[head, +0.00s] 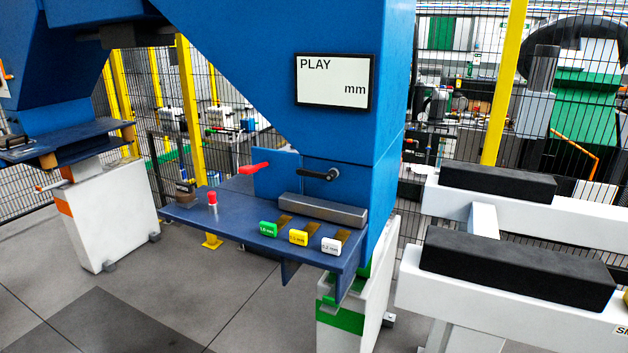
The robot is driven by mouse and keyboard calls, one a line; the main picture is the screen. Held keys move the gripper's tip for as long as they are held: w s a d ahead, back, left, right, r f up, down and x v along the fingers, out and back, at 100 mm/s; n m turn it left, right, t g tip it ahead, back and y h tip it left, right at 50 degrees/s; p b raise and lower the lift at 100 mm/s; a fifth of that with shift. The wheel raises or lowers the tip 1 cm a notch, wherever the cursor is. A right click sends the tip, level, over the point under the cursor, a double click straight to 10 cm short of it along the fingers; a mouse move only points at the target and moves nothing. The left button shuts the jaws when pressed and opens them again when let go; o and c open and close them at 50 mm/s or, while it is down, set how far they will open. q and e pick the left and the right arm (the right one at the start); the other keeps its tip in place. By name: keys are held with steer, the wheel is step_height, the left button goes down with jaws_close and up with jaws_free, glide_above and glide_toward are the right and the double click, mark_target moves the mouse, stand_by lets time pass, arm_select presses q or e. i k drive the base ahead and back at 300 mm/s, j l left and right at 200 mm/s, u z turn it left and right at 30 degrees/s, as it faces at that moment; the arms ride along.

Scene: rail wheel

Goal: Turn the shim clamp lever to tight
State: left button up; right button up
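A black lever (318,175) is mounted on the front of the blue machine (362,195). Its round hub is at the right and its arm points left, roughly level. A red lever (254,168) sits to its left near a blue upright plate (277,175), also roughly level. No tight or loose marking is legible, and I cannot tell for sure which lever is the shim clamp's. Below them is a grey metal bar (322,209) on the blue shelf (243,233). Neither of my grippers is in view.
Shims with green (268,229), yellow (298,237) and white (331,245) tags lie along the shelf's front edge. A red-topped pin (212,198) stands at its left. A display (335,81) reads "PLAY mm". White beams with black pads (515,265) stand at right; floor at left is clear.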

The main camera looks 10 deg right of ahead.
mark_target(331, 175)
steer(key=i+j+z, duration=0.75)
steer(key=j+z, duration=0.25)
steer(key=i+j+z, duration=0.2)
steer(key=j+z, duration=0.3)
steer(key=j, duration=0.25)
steer(key=j+z, duration=0.5)
steer(key=j, duration=0.25)
steer(key=j+z, duration=0.45)
steer(key=j, duration=0.35)
steer(key=k+j+z, duration=0.2)
steer(key=j+z, duration=0.3)
steer(key=j, duration=0.25)
